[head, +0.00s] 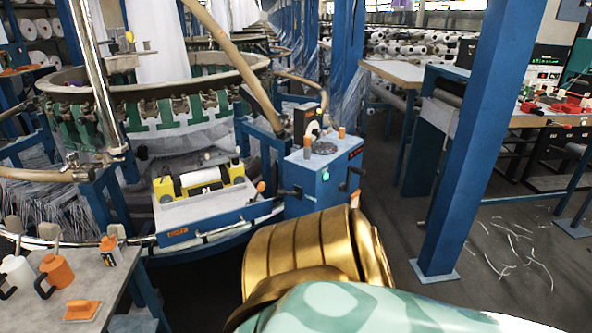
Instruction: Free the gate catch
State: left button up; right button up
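I cannot single out the gate catch with certainty. The circular loom (150,115) stands at the left, with a green and white ring under a dark rim. At its front right is a blue control box (325,178) with orange-topped parts, a round dark disc on top and dark knobs on its sides. A short lever with an orange knob (261,187) stands just left of the box. A curved metal rail (215,233) runs around the loom's front. My gold and teal arm fills the bottom middle and hides the floor before the box. Neither gripper shows.
A grey table (120,290) at the lower left holds orange and white bottles and an orange block. A blue pillar (480,130) stands right of the box. White thread scraps (515,250) lie on the dark floor, which is mostly clear there.

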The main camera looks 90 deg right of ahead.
aim_at(261, 187)
jog(key=z, duration=2.45)
